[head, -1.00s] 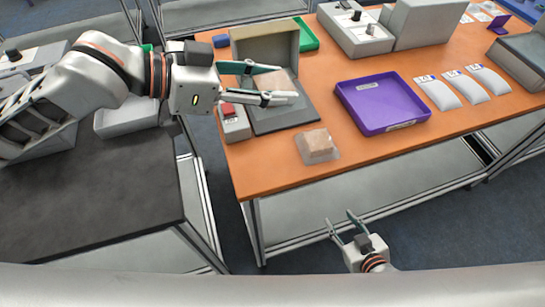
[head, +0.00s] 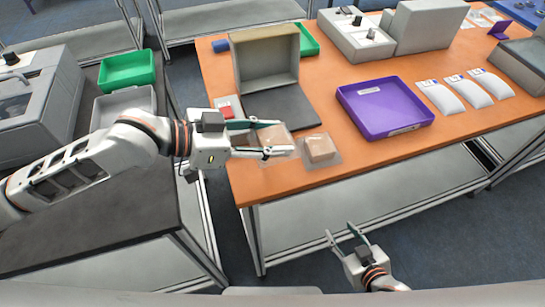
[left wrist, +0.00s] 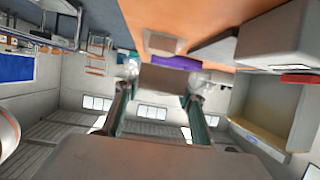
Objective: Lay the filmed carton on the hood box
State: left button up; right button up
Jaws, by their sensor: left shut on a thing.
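My left gripper (head: 278,139) is shut on a brown carton (head: 272,141) and holds it at the near left part of the orange table. In the left wrist view the carton (left wrist: 165,79) sits between the two fingers, with clear film at its sides. A second brown carton (head: 320,148) with a clear film skirt lies on the table just right of the held one. The hood box (head: 266,57), beige with an open front, stands behind, with a dark plate (head: 282,106) before it. My right gripper (head: 343,240) is open and empty, in front of the table.
A purple tray (head: 385,107) lies right of the dark plate, with several white pouches (head: 440,96) beyond. A device with a red top (head: 229,106) stands left of the plate.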

aim_at(273, 164)
pick_arm(q)
jog(key=shift+f, duration=3.2)
jog(key=shift+f, duration=0.1)
jog(key=shift+f, duration=0.1)
jog(key=o, duration=1.2)
jog(key=shift+c, duration=0.2)
